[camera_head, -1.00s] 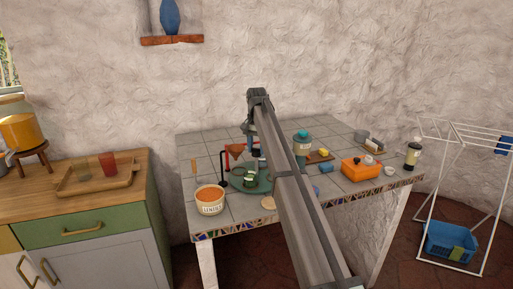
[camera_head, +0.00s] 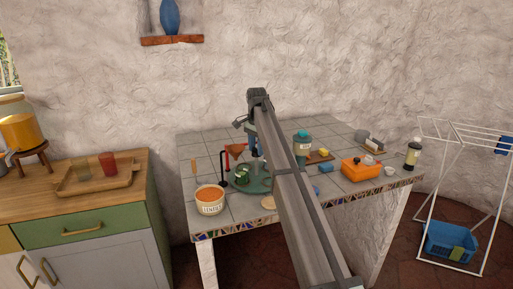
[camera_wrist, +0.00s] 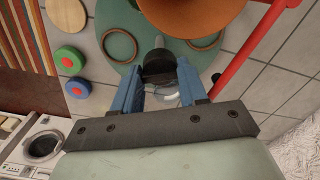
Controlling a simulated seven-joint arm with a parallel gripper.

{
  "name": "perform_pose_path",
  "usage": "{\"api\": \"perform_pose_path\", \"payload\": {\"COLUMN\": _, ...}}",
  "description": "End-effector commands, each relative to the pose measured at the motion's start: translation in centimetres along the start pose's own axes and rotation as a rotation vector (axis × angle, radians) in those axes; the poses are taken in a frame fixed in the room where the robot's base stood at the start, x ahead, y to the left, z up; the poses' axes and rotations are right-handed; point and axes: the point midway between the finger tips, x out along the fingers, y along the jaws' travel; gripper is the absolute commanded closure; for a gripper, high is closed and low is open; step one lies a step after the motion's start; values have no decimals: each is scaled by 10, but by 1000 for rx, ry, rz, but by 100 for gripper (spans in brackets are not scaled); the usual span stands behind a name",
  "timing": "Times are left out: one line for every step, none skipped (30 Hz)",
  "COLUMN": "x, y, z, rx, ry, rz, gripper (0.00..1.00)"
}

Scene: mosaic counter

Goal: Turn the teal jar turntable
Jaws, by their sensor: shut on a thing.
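The teal turntable (camera_head: 258,187) lies on the tiled counter, partly behind my arm. It also shows in the wrist view (camera_wrist: 113,72) as a flat disc with two brown rings on it. My gripper (camera_wrist: 160,74) is over the disc, its blue fingers shut on a dark knob (camera_wrist: 158,63) with a grey tip. In the head view, my gripper (camera_head: 254,151) is low over the turntable and partly hidden by my arm. A small green jar (camera_head: 241,175) stands on the turntable's left side. I cannot tell how the knob joins the disc.
A red rod (camera_wrist: 256,45) and an orange-brown bowl-like shape (camera_wrist: 192,16) are close to my fingers. A labelled tub (camera_head: 210,203) stands front left. A teal-lidded canister (camera_head: 302,146) and an orange box (camera_head: 360,168) are right of my arm.

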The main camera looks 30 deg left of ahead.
Motion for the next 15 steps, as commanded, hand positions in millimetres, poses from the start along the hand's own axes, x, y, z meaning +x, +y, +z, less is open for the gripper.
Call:
{"api": "perform_pose_path", "payload": {"x": 0, "y": 0, "z": 0, "rx": 23, "ry": 1, "rz": -1, "gripper": 100}}
{"api": "perform_pose_path", "payload": {"x": 0, "y": 0, "z": 0, "rx": 38, "ry": 1, "rz": -1, "gripper": 100}}
{"api": "perform_pose_path", "payload": {"x": 0, "y": 0, "z": 0, "rx": 58, "ry": 1, "rz": -1, "gripper": 100}}
{"api": "perform_pose_path", "payload": {"x": 0, "y": 0, "z": 0, "rx": 74, "ry": 1, "rz": -1, "gripper": 100}}
{"api": "perform_pose_path", "payload": {"x": 0, "y": 0, "z": 0, "rx": 88, "ry": 1, "rz": -1, "gripper": 100}}
{"api": "perform_pose_path", "payload": {"x": 0, "y": 0, "z": 0, "rx": 109, "ry": 1, "rz": -1, "gripper": 100}}
{"api": "perform_pose_path", "payload": {"x": 0, "y": 0, "z": 0, "rx": 123, "ry": 1, "rz": -1, "gripper": 100}}
{"api": "perform_pose_path", "payload": {"x": 0, "y": 0, "z": 0, "rx": 139, "ry": 1, "rz": -1, "gripper": 100}}
{"api": "perform_pose_path", "payload": {"x": 0, "y": 0, "z": 0, "rx": 158, "ry": 1, "rz": -1, "gripper": 100}}
{"api": "perform_pose_path", "payload": {"x": 0, "y": 0, "z": 0, "rx": 173, "ry": 1, "rz": -1, "gripper": 100}}
{"api": "perform_pose_path", "payload": {"x": 0, "y": 0, "z": 0, "rx": 187, "ry": 1, "rz": -1, "gripper": 100}}
{"api": "perform_pose_path", "payload": {"x": 0, "y": 0, "z": 0, "rx": 207, "ry": 1, "rz": -1, "gripper": 100}}
{"api": "perform_pose_path", "payload": {"x": 0, "y": 0, "z": 0, "rx": 221, "ry": 1, "rz": -1, "gripper": 100}}
{"api": "perform_pose_path", "payload": {"x": 0, "y": 0, "z": 0, "rx": 235, "ry": 1, "rz": -1, "gripper": 100}}
{"api": "perform_pose_path", "payload": {"x": 0, "y": 0, "z": 0, "rx": 252, "ry": 1, "rz": -1, "gripper": 100}}
